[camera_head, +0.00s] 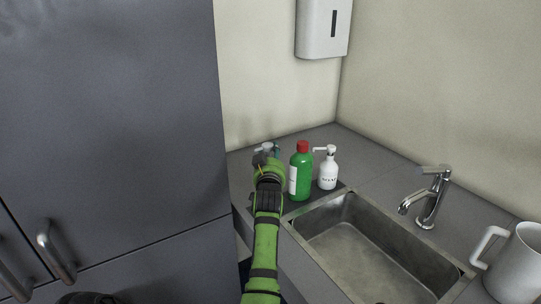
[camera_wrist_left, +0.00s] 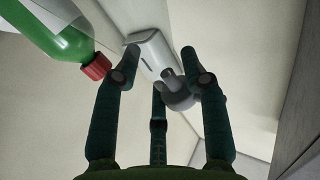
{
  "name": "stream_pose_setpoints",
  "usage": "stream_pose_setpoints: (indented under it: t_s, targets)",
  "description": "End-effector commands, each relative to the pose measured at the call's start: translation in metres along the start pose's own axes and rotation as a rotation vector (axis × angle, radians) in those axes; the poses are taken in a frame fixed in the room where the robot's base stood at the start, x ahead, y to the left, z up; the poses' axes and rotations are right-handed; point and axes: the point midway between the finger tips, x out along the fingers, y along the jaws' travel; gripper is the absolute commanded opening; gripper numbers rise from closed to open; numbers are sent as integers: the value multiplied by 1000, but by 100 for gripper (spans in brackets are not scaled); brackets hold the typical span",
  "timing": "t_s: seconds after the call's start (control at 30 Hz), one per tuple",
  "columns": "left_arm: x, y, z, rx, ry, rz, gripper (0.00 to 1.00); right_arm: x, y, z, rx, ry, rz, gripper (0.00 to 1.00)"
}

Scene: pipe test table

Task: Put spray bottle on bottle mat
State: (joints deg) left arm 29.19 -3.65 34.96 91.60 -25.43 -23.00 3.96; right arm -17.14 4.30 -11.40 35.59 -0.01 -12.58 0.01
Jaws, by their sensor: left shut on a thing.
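My left gripper (camera_head: 268,155) is at the back left of the counter, just left of the green bottle. It is shut on the spray bottle, whose pale grey head (camera_head: 263,148) shows beyond the fingers. In the left wrist view the grey-white spray head (camera_wrist_left: 178,92) sits between my dark fingers (camera_wrist_left: 160,78). The spray bottle's body is mostly hidden by my gripper. A dark strip that looks like the bottle mat (camera_head: 312,202) lies at the sink's back edge, under the bottles; its left part is hidden. My right gripper is not in view.
A green bottle with a red cap (camera_head: 300,172) and a white pump bottle (camera_head: 328,168) stand close on the right. The sink (camera_head: 360,250), tap (camera_head: 430,195) and white jug (camera_head: 515,262) are further right. A tall grey cabinet (camera_head: 110,110) borders the left. A wall dispenser (camera_head: 322,28) hangs above.

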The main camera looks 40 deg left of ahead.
Motion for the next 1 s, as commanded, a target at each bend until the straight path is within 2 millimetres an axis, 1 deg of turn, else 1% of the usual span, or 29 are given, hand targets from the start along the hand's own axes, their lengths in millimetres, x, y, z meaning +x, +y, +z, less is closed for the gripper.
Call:
stream_pose_setpoints:
  t_s: [0.27,0.3,0.33,0.37,0.6,0.67,0.77,0.87,1.0]
  targets:
    - [0,0,3,0,7,0,0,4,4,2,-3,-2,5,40]
    - [0,0,2,0,7,0,55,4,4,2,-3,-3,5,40]
    - [0,0,2,0,7,0,67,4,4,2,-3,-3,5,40]
    - [0,0,3,0,6,0,71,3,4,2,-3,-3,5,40]
    - [0,0,4,0,2,0,71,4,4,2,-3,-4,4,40]
    - [0,0,8,0,-6,0,71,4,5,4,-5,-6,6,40]
    - [-4,0,8,1,-5,1,71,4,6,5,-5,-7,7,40]
    - [-15,0,7,1,-3,0,71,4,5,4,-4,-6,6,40]
    - [-38,0,7,0,-2,0,71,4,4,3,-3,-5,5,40]
